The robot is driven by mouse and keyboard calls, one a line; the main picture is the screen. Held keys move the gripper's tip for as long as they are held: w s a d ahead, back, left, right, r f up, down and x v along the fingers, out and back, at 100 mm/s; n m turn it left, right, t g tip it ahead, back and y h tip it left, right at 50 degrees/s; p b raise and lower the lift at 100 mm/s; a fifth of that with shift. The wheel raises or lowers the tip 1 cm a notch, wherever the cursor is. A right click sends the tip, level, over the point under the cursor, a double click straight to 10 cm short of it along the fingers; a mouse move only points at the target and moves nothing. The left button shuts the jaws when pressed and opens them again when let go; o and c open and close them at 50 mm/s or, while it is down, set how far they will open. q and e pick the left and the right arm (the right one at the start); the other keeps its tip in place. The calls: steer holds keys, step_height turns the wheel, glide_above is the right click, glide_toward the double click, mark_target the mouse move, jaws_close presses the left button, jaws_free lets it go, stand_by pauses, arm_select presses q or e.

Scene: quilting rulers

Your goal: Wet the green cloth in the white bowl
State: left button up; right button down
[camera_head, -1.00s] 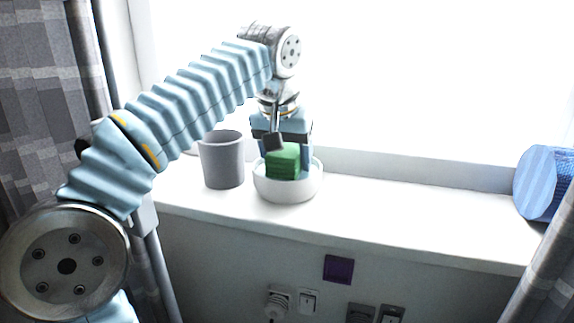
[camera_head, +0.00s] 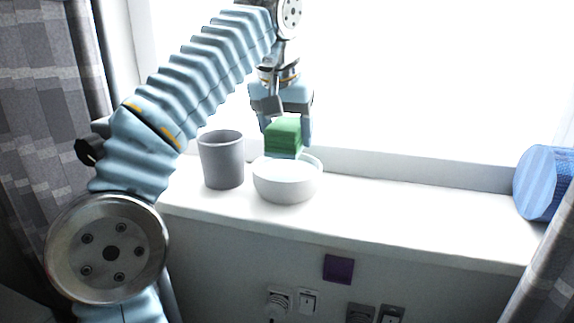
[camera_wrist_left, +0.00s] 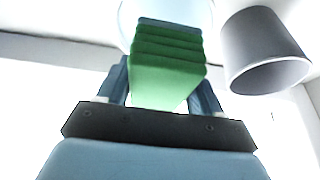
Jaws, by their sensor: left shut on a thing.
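The green cloth (camera_head: 283,138) is a folded block held in my left gripper (camera_head: 285,140), above the white bowl. In the left wrist view the cloth (camera_wrist_left: 167,70) sits between the two fingers, with layered folds and a blue-grey far end. The white bowl (camera_head: 286,184) stands on the windowsill, directly under the cloth. Part of the bowl (camera_wrist_left: 126,22) shows behind the cloth in the left wrist view. The bowl's inside is mostly hidden, so I cannot tell its contents. My right gripper is not in view.
A grey cup (camera_head: 222,162) stands just left of the bowl on the white windowsill (camera_head: 420,215). A blue cylindrical object (camera_head: 540,184) is at the far right. The sill between bowl and cylinder is clear. Curtains (camera_head: 40,110) hang at the sides.

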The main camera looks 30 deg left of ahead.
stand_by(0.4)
arm_select(q)
step_height(320, 180, up, 3)
steer(key=p, duration=0.3)
step_height(320, 180, up, 2)
steer(key=shift+r+p, duration=0.1)
steer(key=shift+p, duration=0.65)
